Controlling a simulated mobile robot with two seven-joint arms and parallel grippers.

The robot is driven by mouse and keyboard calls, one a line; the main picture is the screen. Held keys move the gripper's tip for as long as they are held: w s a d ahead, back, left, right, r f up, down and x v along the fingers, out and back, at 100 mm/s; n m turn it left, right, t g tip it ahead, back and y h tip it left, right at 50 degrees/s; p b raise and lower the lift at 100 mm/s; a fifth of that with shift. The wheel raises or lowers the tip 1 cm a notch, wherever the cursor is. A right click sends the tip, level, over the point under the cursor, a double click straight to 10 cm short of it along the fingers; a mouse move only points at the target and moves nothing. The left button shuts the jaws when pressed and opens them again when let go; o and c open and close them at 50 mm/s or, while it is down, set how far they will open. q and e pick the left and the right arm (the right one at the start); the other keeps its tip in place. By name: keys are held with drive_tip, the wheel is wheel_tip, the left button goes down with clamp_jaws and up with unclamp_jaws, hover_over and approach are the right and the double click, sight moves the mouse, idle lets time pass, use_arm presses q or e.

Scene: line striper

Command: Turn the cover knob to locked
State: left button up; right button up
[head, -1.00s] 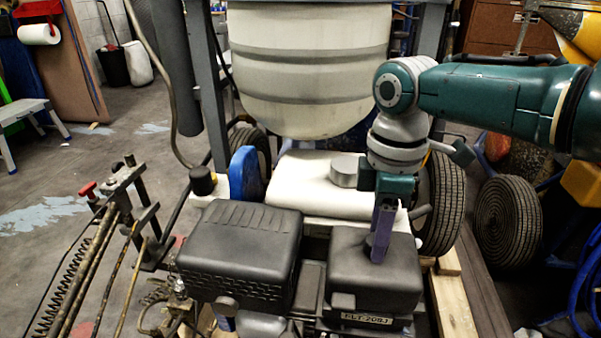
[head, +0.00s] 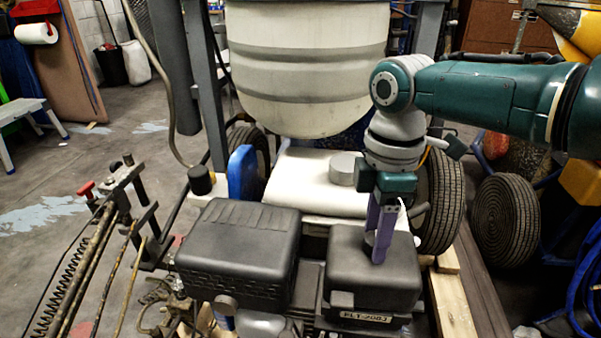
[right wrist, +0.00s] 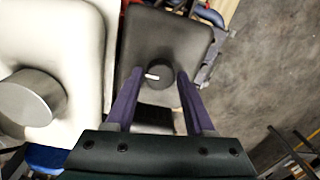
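The cover knob (right wrist: 161,74) is a small dark round knob with a white mark, on top of the black cover (right wrist: 140,40) in the right wrist view. The same black box-shaped cover (head: 345,275) shows at the lower right of the head view, where my fingers mostly hide the knob. My right gripper (head: 379,250) points down at the cover. Its two purple fingers are apart, one on each side of the knob; in the right wrist view the gripper (right wrist: 159,72) shows small gaps between fingers and knob. My left gripper is not in view.
A larger black ribbed box (head: 240,250) stands left of the cover. Behind are a white block (head: 300,185) with a grey cylinder (head: 344,168), and a big white tank (head: 305,75). A tyre (head: 440,200) stands close to the right. Hoses and levers lie at left.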

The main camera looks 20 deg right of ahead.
drive_tip(key=shift+o, duration=1.3)
drive_tip(key=shift+r, duration=0.1)
wheel_tip(320, 180, up, 10)
drive_tip(key=p, duration=0.4)
drive_tip(key=shift+w, duration=0.15)
